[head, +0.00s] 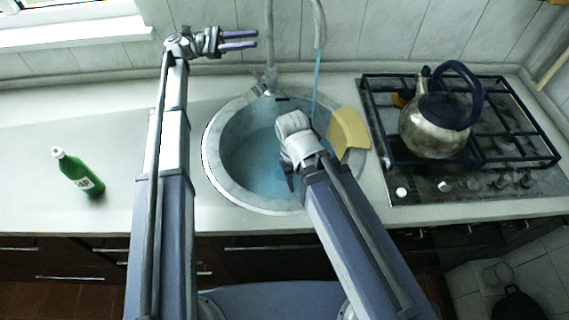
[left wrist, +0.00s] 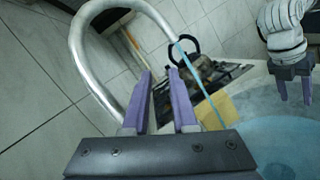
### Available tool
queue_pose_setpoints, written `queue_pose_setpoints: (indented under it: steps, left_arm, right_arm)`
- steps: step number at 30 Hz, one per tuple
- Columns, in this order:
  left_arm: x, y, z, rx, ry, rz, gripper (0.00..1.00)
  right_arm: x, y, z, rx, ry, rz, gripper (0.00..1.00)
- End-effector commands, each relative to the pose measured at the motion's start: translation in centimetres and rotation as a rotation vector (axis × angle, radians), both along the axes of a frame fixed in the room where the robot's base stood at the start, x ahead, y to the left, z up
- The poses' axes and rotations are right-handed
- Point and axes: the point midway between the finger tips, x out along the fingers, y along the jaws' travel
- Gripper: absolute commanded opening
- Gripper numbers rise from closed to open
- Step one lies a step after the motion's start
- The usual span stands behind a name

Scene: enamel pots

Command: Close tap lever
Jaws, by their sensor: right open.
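The tap (head: 269,50) rises behind the sink, with its arched spout running out of the top of the head view. The spout also shows in the left wrist view (left wrist: 82,50). A blue water stream (head: 316,85) falls from its end into the round sink (head: 213,155). A small metal piece at the tap's base (head: 262,88) may be the lever; I cannot tell its position. My left gripper (head: 257,39) is open and empty, left of the tap and above the counter's back. My right gripper (head: 289,182) is open, pointing down over the sink.
A yellow cloth-like piece (head: 348,130) lies over the sink's right rim. A metal kettle (head: 432,130) stands on the gas hob (head: 500,178) at the right. A green bottle (head: 78,174) stands at the left. The counter (head: 60,120) around the bottle is clear.

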Motion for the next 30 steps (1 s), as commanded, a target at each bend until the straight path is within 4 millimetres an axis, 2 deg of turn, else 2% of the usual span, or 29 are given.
queue_pose_setpoints:
  steps: [13,17,20,21,27,30]
  left_arm:
    - [0.0,0.0,0.0,0.0,0.0,0.0,0.26]
    - [-0.4,0.7,-0.2,0.025,0.009,0.031,0.14]
    - [-1.5,3.2,-1.7,0.134,0.048,0.159,0.02]
    - [-1.9,4.6,-2.7,0.194,0.067,0.23,0.0]
    - [-3.7,11.7,-7.5,0.459,0.15,0.535,0.0]
    - [-4.2,14.1,-9.0,0.535,0.17,0.62,0.0]
  right_arm:
    - [0.0,0.0,0.0,0.0,0.0,0.0,0.5]
    - [0.0,0.0,0.3,0.0,0.0,0.0,0.5]
    - [0.0,0.0,1.0,0.0,0.0,0.0,0.5]
    - [0.0,0.0,1.3,0.0,0.0,0.0,0.5]
    - [0.0,0.0,2.5,0.0,0.0,0.0,0.5]
    - [0.0,0.0,2.7,0.0,0.0,0.0,0.5]
